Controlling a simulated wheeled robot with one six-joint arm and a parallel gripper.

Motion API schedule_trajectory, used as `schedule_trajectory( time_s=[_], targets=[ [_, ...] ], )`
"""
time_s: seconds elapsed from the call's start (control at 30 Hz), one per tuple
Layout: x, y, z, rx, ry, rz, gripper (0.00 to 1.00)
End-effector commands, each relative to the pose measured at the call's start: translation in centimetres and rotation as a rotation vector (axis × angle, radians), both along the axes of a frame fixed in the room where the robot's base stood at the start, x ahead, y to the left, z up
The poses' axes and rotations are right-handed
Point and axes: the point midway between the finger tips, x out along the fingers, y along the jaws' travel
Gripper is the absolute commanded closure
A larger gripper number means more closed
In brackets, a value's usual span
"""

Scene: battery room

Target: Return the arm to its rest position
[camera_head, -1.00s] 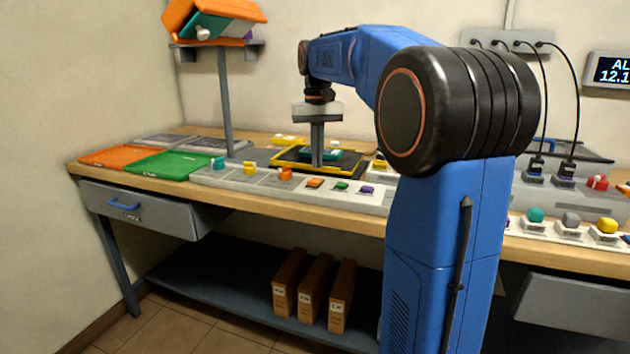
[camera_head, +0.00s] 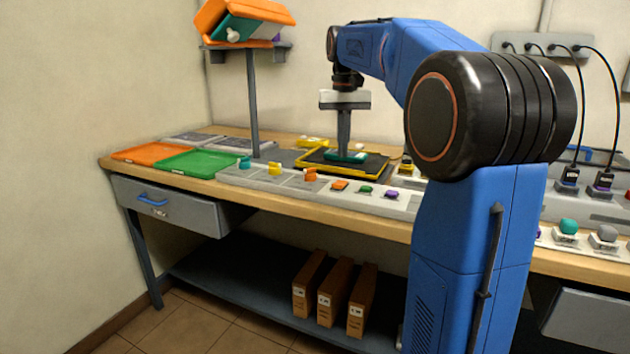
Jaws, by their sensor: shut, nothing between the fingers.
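My blue arm rises at the right of the view and bends over the workbench (camera_head: 285,205). My gripper (camera_head: 344,150) points straight down, shut and empty, above a black tray with a yellow rim (camera_head: 376,168). A teal piece (camera_head: 353,157) lies in that tray just below and behind the fingertips. I cannot tell whether the fingertips touch it.
An orange tray (camera_head: 150,153) and a green tray (camera_head: 190,163) lie at the bench's left end. A post (camera_head: 253,110) with an orange rack (camera_head: 238,20) stands left of my gripper. A drawer (camera_head: 172,208) sits below. Wired plugs (camera_head: 570,175) are at the right.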

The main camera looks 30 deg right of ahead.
Motion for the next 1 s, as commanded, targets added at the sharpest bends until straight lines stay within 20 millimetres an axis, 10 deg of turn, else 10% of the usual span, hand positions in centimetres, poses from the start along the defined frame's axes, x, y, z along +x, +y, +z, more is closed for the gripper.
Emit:
schedule_trajectory(
  time_s=[0.37, 1.0],
  targets=[
    [-2.0, 1.7, -0.5, -0.007, -0.025, 0.026, 1.0],
    [-17.5, 11.5, -10.0, -0.056, -0.229, 0.22, 1.0]
  ],
)
